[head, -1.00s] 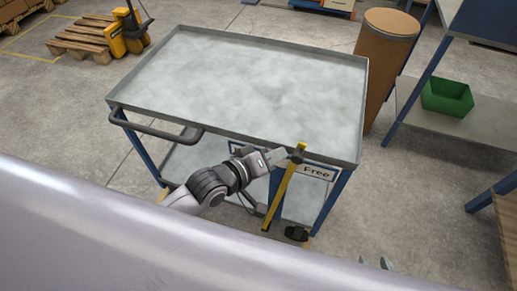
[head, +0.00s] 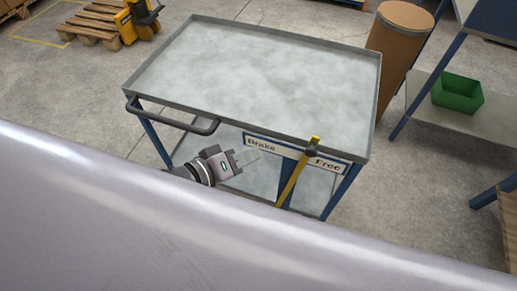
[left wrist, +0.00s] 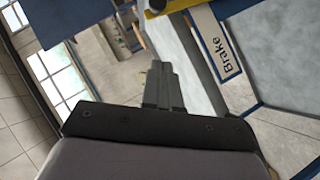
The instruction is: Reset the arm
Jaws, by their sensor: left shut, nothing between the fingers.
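My left gripper (head: 248,157) is shut and empty in front of the cart's near side, left of the yellow lever and apart from it. Its closed fingers also show in the left wrist view (left wrist: 161,82). The yellow brake lever (head: 294,178) stands tilted on the cart's front, its top by the "Free" label (head: 328,166). The "Brake" label (head: 262,143) is left of the lever and shows in the left wrist view (left wrist: 225,48). The lower part of the lever is hidden by a large pale surface. My right gripper is not in view.
The grey metal cart (head: 376,88) has an empty top tray and a dark handle (head: 172,120). A brown drum (head: 400,38) stands behind its right side. A green bin (head: 457,93) sits on a shelf at right. A yellow pallet jack (head: 142,20) is far left.

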